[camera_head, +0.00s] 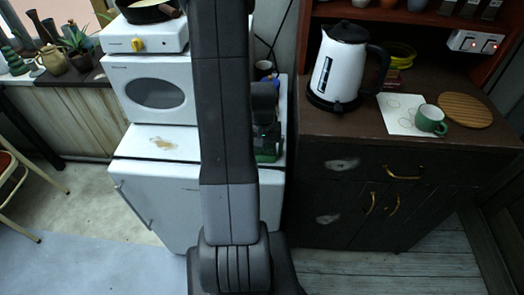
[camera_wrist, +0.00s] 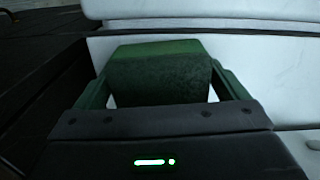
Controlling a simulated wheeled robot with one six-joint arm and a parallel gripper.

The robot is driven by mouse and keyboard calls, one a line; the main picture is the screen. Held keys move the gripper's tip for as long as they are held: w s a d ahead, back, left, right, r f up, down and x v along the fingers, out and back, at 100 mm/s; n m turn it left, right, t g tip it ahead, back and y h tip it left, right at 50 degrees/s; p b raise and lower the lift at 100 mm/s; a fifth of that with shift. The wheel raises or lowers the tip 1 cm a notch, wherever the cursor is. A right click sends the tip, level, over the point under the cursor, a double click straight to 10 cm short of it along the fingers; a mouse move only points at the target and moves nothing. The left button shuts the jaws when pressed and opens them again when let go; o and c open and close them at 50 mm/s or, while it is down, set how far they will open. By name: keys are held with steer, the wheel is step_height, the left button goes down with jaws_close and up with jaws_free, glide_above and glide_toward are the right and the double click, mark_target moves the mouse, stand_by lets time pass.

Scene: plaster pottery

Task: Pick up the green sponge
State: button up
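The green sponge (camera_wrist: 160,72) is a dark green block in the middle of the wrist view. My gripper (camera_wrist: 160,82) has a green-looking finger on each side of it. The fingertips appear to meet the sponge's two sides, and small pale gaps show only nearer the palm. In the head view my gripper (camera_head: 266,132) is low over the right part of the white cabinet top (camera_head: 165,143). Green shows there at its lower end, but my arm and gripper hide most of it. I cannot tell whether the sponge touches the surface.
A small white oven (camera_head: 150,92) stands left of my arm. A dark cabinet (camera_head: 380,150) to the right bears a white kettle (camera_head: 338,65), a green mug (camera_head: 430,121) and a round wooden board (camera_head: 465,110). A blue cup (camera_head: 263,70) is behind my gripper.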

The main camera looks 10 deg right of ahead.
steer(key=c, duration=0.5)
step_height(320, 180, up, 10)
steer(key=shift+r+b, duration=0.1)
steer(key=shift+b, duration=0.25)
